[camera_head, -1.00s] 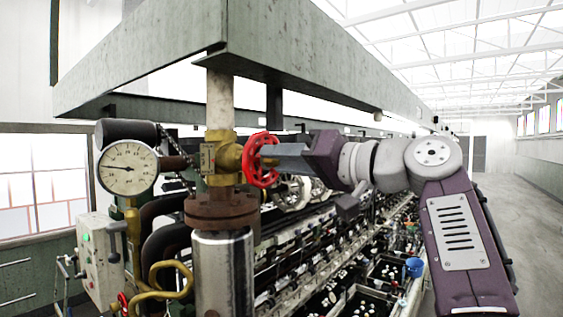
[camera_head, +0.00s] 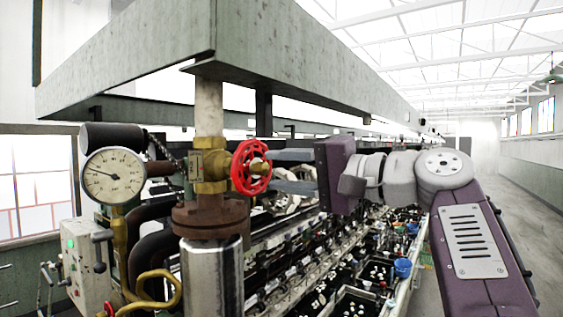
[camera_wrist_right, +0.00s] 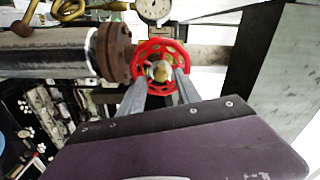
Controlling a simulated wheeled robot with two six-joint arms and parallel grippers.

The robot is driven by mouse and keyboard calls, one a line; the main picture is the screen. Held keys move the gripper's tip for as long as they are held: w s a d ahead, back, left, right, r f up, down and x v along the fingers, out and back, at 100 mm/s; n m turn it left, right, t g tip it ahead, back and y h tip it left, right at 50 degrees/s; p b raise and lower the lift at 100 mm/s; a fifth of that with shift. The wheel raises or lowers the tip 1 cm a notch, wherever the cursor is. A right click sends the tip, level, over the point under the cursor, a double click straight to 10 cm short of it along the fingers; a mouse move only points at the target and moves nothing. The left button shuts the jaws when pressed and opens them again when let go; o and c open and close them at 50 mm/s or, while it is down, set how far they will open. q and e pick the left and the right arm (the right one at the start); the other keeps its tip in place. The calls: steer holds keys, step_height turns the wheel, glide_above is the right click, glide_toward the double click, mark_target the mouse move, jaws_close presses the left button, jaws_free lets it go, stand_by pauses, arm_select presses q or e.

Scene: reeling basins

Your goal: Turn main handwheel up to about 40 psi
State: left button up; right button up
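The red main handwheel (camera_head: 251,167) sits on a brass valve (camera_head: 209,170) on the vertical pipe. My right gripper (camera_head: 278,170) is just right of the wheel, its two fingers apart, one above the other. In the right wrist view, the fingers (camera_wrist_right: 160,83) point at the red wheel (camera_wrist_right: 160,66), spread either side of its brass hub (camera_wrist_right: 160,71). They overlap the wheel's lower rim in that view; I cannot tell whether they touch it. The round white gauge (camera_head: 114,175) has its needle pointing left and slightly up; its numbers are too small to read surely. My left gripper is out of view.
A green-grey overhead beam (camera_head: 300,62) runs above the valve. A grey control box (camera_head: 88,262) stands below the gauge. A rusty flange (camera_head: 211,217) is under the valve. Long rows of reeling machinery stretch behind. The aisle at the right is clear.

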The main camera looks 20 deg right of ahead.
mark_target(258, 168)
steer(key=m+p, duration=0.1)
steer(key=m, duration=0.1)
steer(key=m+p, duration=0.1)
steer(key=m, duration=0.2)
steer(key=r+m+p, duration=0.1)
steer(key=m, duration=0.1)
steer(key=shift+s+m, duration=0.25)
steer(key=shift+m, duration=0.15)
steer(key=m+p, duration=0.1)
steer(key=m, duration=0.3)
steer(key=m+p, duration=0.2)
steer(key=m, duration=0.1)
steer(key=f+m+p, duration=0.1)
steer(key=m+p, duration=0.1)
steer(key=m, duration=0.2)
steer(key=shift+w+m, duration=0.1)
steer(key=shift+m, duration=0.9)
steer(key=shift+x, duration=1.6)
